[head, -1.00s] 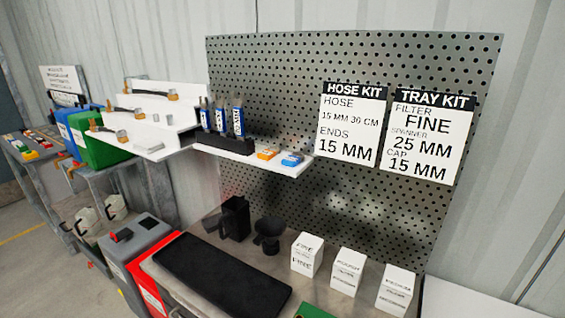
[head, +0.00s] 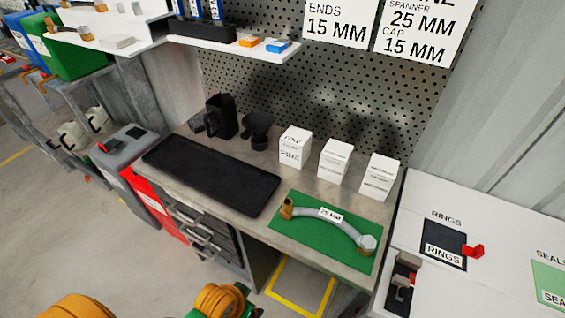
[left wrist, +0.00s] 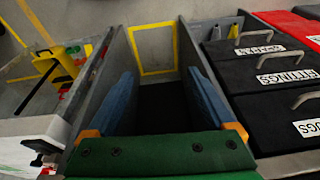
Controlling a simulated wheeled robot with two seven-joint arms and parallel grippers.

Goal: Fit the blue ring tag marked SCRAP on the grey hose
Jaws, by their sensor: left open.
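The grey hose (head: 322,219) lies curved on a green mat (head: 293,237) at the front right of the workbench. It has a brass fitting at its left end, a pale nut at its right end and a white 25 MM label. A small blue item (head: 277,45) lies on the white wall shelf beside an orange one; I cannot read SCRAP on it or tell whether it is a ring tag. My left gripper (left wrist: 161,76) is open and empty in the left wrist view, pointing down in front of the drawers. My right gripper is not in view.
A black tray (head: 210,175), black cups (head: 221,116) and white boxes (head: 336,160) stand on the bench. Drawers (head: 205,235) sit below it. At right is a white surface with a RINGS plate (head: 443,246). Open floor lies at left.

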